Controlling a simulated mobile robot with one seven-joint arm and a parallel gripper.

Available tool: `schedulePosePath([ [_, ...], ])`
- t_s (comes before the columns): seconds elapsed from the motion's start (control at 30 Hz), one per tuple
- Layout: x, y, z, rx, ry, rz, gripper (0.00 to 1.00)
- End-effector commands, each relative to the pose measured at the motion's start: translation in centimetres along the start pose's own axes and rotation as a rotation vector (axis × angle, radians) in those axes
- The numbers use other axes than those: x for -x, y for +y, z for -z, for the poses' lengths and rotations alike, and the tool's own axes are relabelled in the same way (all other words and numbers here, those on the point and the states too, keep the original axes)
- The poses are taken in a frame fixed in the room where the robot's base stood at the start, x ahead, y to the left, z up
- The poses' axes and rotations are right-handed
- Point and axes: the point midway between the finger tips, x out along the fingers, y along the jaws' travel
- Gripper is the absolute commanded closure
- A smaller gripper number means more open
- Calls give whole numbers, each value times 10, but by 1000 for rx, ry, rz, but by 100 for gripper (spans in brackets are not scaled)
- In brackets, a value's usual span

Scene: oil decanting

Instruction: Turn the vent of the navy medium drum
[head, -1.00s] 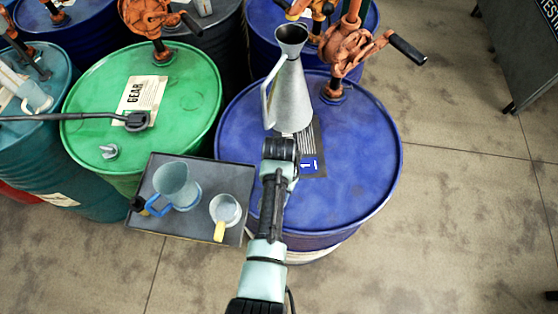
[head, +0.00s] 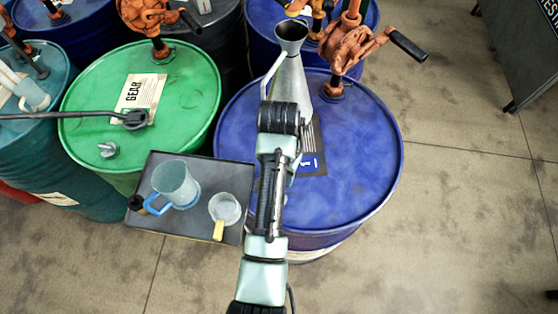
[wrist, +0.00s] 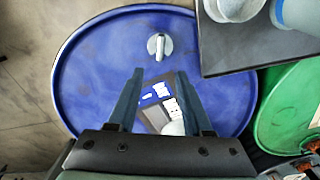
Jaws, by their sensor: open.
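The navy drum (head: 350,170) stands at the right in the head view, and its round lid fills most of the wrist view (wrist: 90,75). Its vent (wrist: 159,46) is a small grey knob with a raised bar near the lid's edge, seen in the wrist view. In the head view my arm hides it. My gripper (wrist: 160,72) is open and empty above the lid. In the wrist view its fingertips point toward the vent and stop short of it, with the vent roughly centred between their lines. The height above the lid is hard to tell.
A metal oil can (head: 292,80) stands on the navy lid by a label, close to my arm. An orange pump (head: 350,45) rises at its back. A dark tray (head: 225,172) with a jug (head: 175,183) and a cup (head: 225,206) adjoins it. A green drum (head: 190,95) is at left.

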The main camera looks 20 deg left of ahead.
Motion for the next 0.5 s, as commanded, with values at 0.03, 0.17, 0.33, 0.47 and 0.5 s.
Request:
schedulePosePath([
  [0.03, 8, 0, 1, 0, 4, 2, 50],
  [0.17, 23, 0, 1, 0, 3, 1, 50],
  [0.33, 30, 0, 0, 0, 0, 0, 50],
  [0.47, 31, 0, 0, 0, 0, 0, 50],
  [0.5, 31, 0, 0, 0, 0, 0, 50],
])
